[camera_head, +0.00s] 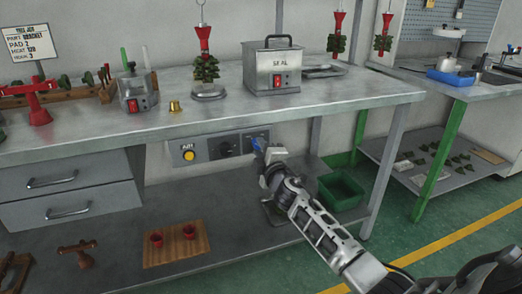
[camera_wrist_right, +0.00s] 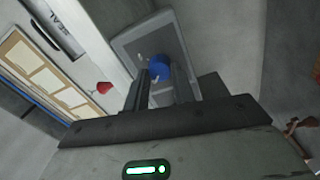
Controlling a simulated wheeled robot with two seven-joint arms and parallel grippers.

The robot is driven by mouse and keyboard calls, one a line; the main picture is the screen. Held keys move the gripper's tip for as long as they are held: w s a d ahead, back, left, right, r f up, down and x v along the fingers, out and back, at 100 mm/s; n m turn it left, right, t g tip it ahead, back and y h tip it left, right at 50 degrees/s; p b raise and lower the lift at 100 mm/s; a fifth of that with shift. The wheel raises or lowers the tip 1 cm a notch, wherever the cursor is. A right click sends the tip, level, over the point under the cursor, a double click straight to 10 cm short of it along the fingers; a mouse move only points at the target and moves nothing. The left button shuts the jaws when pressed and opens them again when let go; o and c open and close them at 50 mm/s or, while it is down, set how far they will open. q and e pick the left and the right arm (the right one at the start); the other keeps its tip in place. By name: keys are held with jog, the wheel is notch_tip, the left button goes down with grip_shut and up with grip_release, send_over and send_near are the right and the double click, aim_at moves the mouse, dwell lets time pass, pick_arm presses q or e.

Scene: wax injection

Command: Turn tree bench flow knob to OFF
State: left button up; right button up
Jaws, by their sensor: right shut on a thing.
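The bench control panel (camera_head: 215,147) hangs under the front edge of the metal workbench. It carries a yellow button (camera_head: 189,155), a black knob (camera_head: 229,148) and, at its right end, a blue knob (camera_head: 258,144) partly hidden by my gripper. My right gripper (camera_head: 264,149) reaches the right end of the panel and is shut on the blue knob. In the right wrist view the blue knob (camera_wrist_right: 160,68) shows at the dark fingers, in front of a grey plate (camera_wrist_right: 133,41). Its exact pointer angle cannot be read. My left gripper is out of view.
The workbench top (camera_head: 330,92) overhangs the panel and holds a grey heater box (camera_head: 272,72) and wax trees. A lower shelf (camera_head: 120,245) carries a wooden board with red cups. A green bin (camera_head: 341,190) stands right of my gripper, near a bench leg (camera_head: 382,170).

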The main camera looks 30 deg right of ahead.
dwell(0.4)
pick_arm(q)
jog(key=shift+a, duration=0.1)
pick_arm(e)
jog(key=o, duration=1)
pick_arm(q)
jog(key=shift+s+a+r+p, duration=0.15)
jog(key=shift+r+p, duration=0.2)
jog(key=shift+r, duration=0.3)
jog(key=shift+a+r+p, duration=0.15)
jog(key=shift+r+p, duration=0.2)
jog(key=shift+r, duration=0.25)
pick_arm(e)
jog(key=v, duration=1.6)
jog(key=shift+a+r, duration=0.1)
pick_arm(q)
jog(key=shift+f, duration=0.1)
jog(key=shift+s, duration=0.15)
pick_arm(e)
jog(key=shift+r, duration=0.1)
